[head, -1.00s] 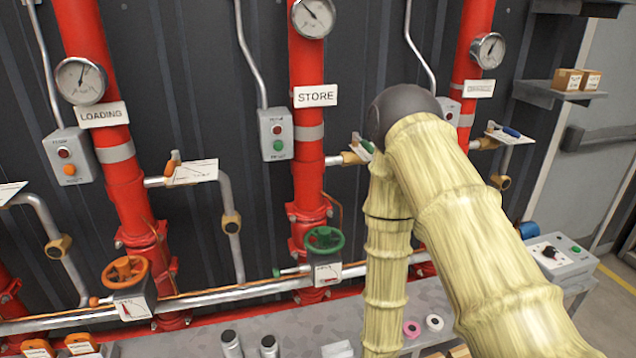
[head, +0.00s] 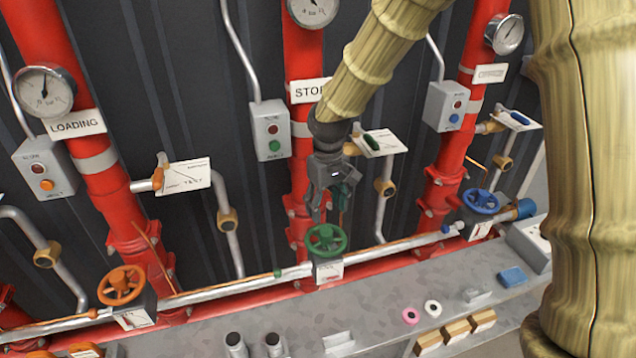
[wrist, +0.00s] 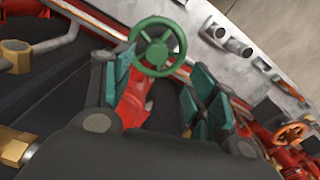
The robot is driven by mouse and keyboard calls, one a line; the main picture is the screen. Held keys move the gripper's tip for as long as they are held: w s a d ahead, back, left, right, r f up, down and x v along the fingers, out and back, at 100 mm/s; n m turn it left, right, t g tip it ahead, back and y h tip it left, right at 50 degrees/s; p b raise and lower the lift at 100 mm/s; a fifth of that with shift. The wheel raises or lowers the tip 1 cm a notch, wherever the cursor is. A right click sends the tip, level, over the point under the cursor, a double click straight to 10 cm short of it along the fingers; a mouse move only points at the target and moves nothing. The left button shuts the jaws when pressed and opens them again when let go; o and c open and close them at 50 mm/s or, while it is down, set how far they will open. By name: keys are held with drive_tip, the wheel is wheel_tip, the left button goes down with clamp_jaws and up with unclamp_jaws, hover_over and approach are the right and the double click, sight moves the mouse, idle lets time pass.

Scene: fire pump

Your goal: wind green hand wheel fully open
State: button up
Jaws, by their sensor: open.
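The green hand wheel (head: 326,240) sits on the pipe in front of the middle red riser, the one with the STORE sign (head: 312,90). In the wrist view the green wheel (wrist: 157,47) shows beyond the fingertips, a little above the gap between them. My gripper (head: 328,212) hangs just above and behind the wheel in the head view, pointing down. In the wrist view its teal-padded fingers (wrist: 160,100) are spread apart with nothing between them. I see no contact with the wheel.
An orange hand wheel (head: 121,285) is at the left and a blue one (head: 481,201) at the right. A lever valve with a card (head: 380,141) stands close right of my gripper. The grey bench (head: 400,290) in front holds small loose items.

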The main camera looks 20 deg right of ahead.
sight(326, 230)
drive_tip(key=shift+w+d+f+p, duration=0.2)
drive_tip(key=shift+d+f+p, duration=0.1)
drive_tip(key=shift+p, duration=0.05)
drive_tip(key=f, duration=0.1)
drive_tip(key=f+p, duration=0.1)
drive_tip(key=f, duration=0.3)
drive_tip(key=shift+w+a+f+p, duration=0.2)
drive_tip(key=shift+w+f+p, duration=0.05)
drive_tip(key=shift+p, duration=0.1)
drive_tip(key=shift+s+f, duration=0.15)
drive_tip(key=shift+f, duration=0.25)
drive_tip(key=shift+f+p, duration=0.5)
drive_tip(key=shift+f, duration=0.9)
